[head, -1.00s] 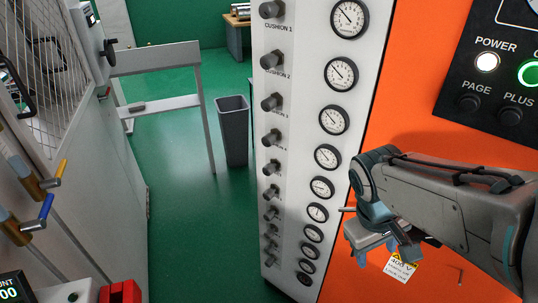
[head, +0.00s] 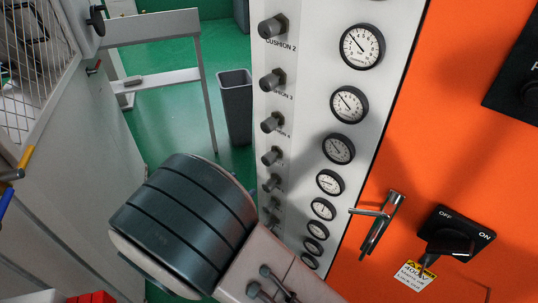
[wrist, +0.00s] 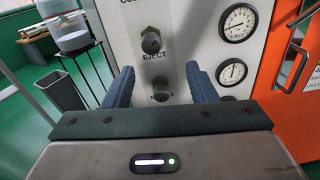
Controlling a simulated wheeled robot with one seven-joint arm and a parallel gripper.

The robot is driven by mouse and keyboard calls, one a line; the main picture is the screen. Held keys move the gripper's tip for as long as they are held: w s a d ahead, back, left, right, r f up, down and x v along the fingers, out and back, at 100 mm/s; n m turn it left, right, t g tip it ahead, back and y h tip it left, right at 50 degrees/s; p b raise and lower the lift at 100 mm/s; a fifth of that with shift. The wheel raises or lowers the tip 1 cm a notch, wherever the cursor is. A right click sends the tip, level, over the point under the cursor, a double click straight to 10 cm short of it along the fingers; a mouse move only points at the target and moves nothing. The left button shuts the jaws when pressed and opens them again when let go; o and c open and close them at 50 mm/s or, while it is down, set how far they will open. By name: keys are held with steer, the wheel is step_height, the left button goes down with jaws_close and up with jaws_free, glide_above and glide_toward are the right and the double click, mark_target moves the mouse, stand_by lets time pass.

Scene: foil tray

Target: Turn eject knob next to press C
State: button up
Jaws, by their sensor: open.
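In the wrist view, a dark round knob (wrist: 151,40) sits on the white panel (wrist: 182,22), with the label EJECT just below it. A second knob (wrist: 160,88) sits lower, its label partly hidden. My gripper (wrist: 160,70) is open and empty. Its two blue fingers point at the panel, with the lower knob between them in the picture and the upper knob just beyond the tips. I cannot tell how far the fingers are from the panel. No press C marking is readable. In the head view, my arm hides the gripper and part of the lower knob column.
Gauges (head: 338,149) run beside the knob column. An orange cabinet (head: 463,158) with a door handle (head: 382,222) and black OFF/ON switch (head: 450,238) stands right.

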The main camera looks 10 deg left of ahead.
mark_target(265, 161)
steer(key=shift+n+t, duration=0.3)
steer(key=x, duration=0.4)
steer(key=p+x, duration=0.1)
steer(key=x, duration=0.3)
steer(key=a+p+x, duration=0.1)
steer(key=x, duration=0.3)
steer(key=shift+w+d+f, duration=0.1)
steer(key=shift+w+f, duration=0.1)
steer(key=shift+w, duration=0.4)
steer(key=shift+y, duration=0.3)
steer(key=c, duration=1)
